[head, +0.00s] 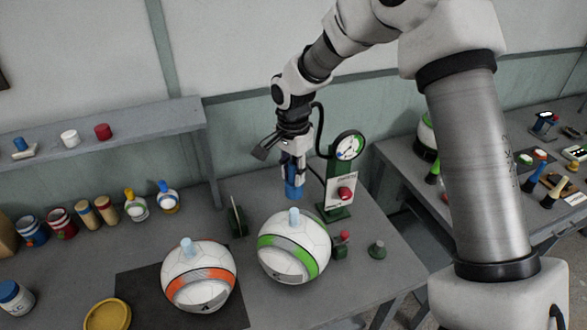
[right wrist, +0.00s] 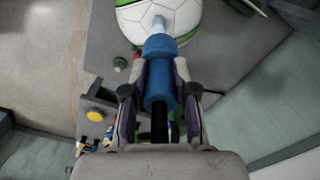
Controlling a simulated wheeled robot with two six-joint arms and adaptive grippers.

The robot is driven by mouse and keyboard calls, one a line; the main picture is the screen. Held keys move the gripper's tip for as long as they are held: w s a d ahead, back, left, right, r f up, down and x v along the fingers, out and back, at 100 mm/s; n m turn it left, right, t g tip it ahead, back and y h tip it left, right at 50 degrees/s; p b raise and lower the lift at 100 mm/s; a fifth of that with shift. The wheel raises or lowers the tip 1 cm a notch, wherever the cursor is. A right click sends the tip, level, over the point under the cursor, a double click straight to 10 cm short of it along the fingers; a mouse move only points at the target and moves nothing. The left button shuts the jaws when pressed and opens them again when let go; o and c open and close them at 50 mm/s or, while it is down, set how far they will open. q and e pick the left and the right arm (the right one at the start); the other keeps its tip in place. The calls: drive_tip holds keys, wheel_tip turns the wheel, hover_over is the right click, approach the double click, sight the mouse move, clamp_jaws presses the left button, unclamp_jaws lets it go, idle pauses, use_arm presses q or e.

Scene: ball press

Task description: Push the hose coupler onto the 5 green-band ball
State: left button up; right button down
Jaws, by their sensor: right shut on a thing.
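My right gripper (head: 292,172) is shut on the blue hose coupler (head: 294,190) and holds it above the green-band ball (head: 293,262). The ball is white with a green and grey band and a pale blue valve stem (head: 295,217) on top. The coupler's lower end is just above and behind the stem in the head view. In the right wrist view the coupler (right wrist: 159,75) points at the stem (right wrist: 159,25); I cannot tell whether they touch. My left gripper is not in view.
An orange-band ball (head: 190,277) stands left on a dark mat (head: 140,284). A gauge stand (head: 342,165) with a red button is close behind the green-band ball. A yellow dish (head: 107,314) lies at front left. A shelf (head: 150,121) runs along the wall.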

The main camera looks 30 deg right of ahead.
drive_tip(key=b, duration=0.2)
hover_over(294, 211)
wheel_tip(294, 211, down, 4)
drive_tip(key=shift+a+f, duration=0.1)
drive_tip(key=shift+w+f+b, duration=0.1)
drive_tip(key=shift+f+b, duration=0.2)
drive_tip(key=shift+f, duration=0.25)
drive_tip(key=shift+r, duration=0.15)
drive_tip(key=shift+p, duration=0.7)
idle(0.5)
drive_tip(key=shift+f+b, duration=1.2)
drive_tip(key=shift+f, duration=1)
drive_tip(key=c, duration=0.8)
unclamp_jaws()
drive_tip(key=shift+c, duration=0.2)
